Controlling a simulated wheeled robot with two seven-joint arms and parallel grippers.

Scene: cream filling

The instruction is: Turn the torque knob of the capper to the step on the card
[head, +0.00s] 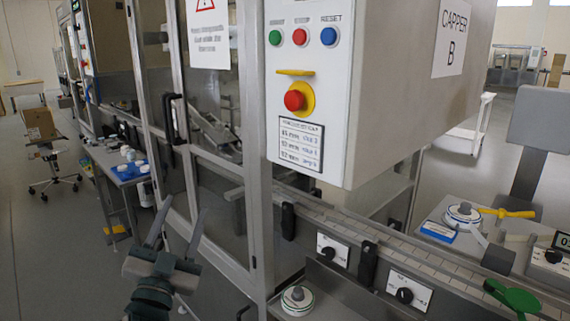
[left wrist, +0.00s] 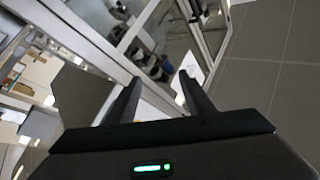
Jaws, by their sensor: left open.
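The capper is a grey cabinet labelled "CAPPER B" (head: 452,35) with a white control panel (head: 327,95) in the head view. A card with several lines of small print (head: 300,144) is on the panel; I cannot read it surely. Two black knobs on white scale plates sit low on the conveyor side, a left knob (head: 327,253) and a right knob (head: 404,295). Which is the torque knob I cannot tell. My left gripper (head: 178,222) is open and empty, left of the knobs and apart from them. Its fingers also show in the left wrist view (left wrist: 158,88). My right gripper is out of view.
Metal-framed glass doors (head: 215,170) stand beside my left gripper. A red stop button (head: 294,100) is on the panel. A round white-and-grey item (head: 297,299) sits on a low ledge. A green paddle-shaped item (head: 512,297) lies at right.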

